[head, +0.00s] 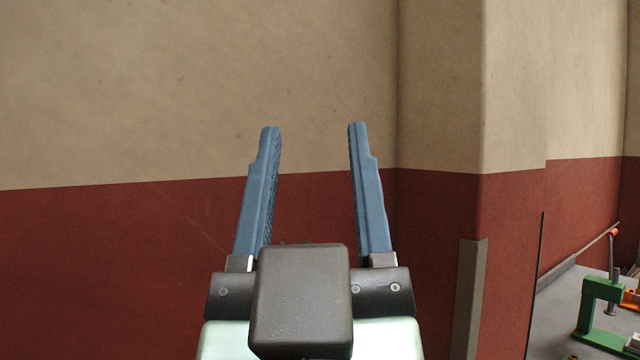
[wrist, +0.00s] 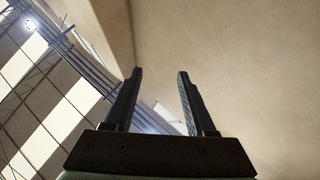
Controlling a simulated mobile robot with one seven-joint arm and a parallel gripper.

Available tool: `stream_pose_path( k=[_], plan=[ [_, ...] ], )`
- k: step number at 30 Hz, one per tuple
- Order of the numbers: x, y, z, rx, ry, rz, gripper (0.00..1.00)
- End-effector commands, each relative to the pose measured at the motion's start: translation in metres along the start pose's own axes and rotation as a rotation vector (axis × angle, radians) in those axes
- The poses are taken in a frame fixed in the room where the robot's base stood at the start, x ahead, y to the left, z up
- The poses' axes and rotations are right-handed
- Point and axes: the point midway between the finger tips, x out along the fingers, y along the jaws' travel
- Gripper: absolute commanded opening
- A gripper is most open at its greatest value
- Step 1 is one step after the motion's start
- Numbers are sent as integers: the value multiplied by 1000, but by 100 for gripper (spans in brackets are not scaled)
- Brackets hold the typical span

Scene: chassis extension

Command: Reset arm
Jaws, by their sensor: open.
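My gripper (head: 312,130) is raised in the middle of the head view, with its two blue fingers pointing up. The fingers are wide apart and nothing is between them. Behind them is a wall, beige above and dark red below. In the wrist view my gripper (wrist: 159,74) also shows open and empty, with the wall and the ceiling beyond it.
A wall corner (head: 482,120) juts out to the right of my gripper. At the lower right a grey work surface (head: 560,315) holds a green bracket-like part (head: 590,310) and an orange part (head: 631,298). Ceiling beams and a lamp (wrist: 32,24) show in the wrist view.

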Motion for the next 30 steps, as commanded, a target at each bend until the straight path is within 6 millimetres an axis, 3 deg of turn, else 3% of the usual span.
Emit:
stream_pose_path(
  k=[1, 4, 14, 24, 30],
  plan=[
    [-1, 4, -13, 25, 40, 8, 56],
    [-2, 6, -24, 52, 74, 13, 56],
    [-2, 6, -22, 54, 71, 12, 56],
    [-48, 1, 28, 61, 71, 5, 56],
    [-51, 0, 32, 63, 71, 2, 56]
  ],
)
